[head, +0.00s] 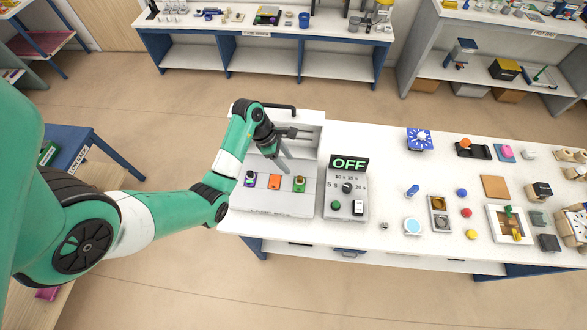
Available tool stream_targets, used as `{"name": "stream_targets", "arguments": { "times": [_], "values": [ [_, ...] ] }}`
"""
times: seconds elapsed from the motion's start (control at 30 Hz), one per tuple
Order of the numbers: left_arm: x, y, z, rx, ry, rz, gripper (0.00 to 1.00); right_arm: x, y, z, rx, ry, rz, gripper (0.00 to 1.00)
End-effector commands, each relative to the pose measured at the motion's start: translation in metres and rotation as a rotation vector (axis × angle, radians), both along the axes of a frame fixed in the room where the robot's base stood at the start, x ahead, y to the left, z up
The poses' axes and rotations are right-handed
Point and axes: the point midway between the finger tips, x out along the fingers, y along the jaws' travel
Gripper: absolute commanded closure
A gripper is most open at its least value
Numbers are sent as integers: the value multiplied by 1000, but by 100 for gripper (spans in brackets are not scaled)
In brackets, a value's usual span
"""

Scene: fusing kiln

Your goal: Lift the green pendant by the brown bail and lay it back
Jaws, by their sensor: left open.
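The green pendant (299,184) lies at the right of a row of three small pieces on the floor of the open grey kiln (270,204). A small brown-orange part shows on it, probably the bail, but it is too small to make out clearly. My left gripper (294,151) is open and empty above the row, up and slightly left of the green pendant and apart from it. My right gripper is not in view.
An orange piece (274,181) and a purple-and-dark piece (250,179) lie left of the green pendant. A control box with an OFF display (348,163) stands right of the kiln. Several small items fill the white table's right side.

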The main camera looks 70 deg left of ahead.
Motion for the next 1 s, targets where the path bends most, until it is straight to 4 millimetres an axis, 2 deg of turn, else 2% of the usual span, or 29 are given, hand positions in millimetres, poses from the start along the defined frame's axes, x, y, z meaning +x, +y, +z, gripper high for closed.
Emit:
{"name": "stream_targets", "arguments": {
  "times": [0.3,0.5,0.87,1.0],
  "values": [
    [22,-12,-64,-1,3,-4,45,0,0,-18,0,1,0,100],
    [33,-17,-90,0,1,-4,45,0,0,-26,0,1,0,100],
    [36,-18,-96,2,-1,-1,45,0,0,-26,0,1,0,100],
    [36,-18,-96,2,-1,-1,68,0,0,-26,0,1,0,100]
  ]
}}
